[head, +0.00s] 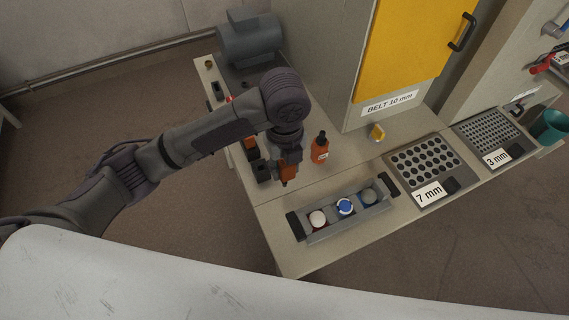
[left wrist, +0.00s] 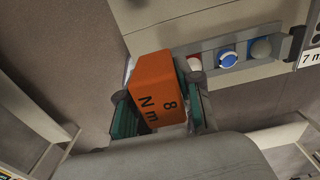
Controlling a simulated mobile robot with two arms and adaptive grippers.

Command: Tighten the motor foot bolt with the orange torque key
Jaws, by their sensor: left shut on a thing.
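My left gripper (head: 279,170) hangs over the left part of the bench and is shut on the orange torque key (head: 288,172). In the left wrist view the key (left wrist: 155,82) is an orange block marked "8 Nm", between the green pads of my left gripper (left wrist: 158,108). Its lower end is hidden there. The grey motor (head: 250,40) lies at the far left end of the bench, beyond my arm. I cannot make out its foot bolt. My right gripper is not in view.
An orange bottle (head: 320,150) with a black cap stands just right of my gripper. A grey tray (head: 335,224) with white and blue round pieces lies in front. Hole blocks labelled 7 mm (head: 450,168) and 3 mm (head: 512,140) stand right. A yellow-doored cabinet (head: 405,45) rises behind.

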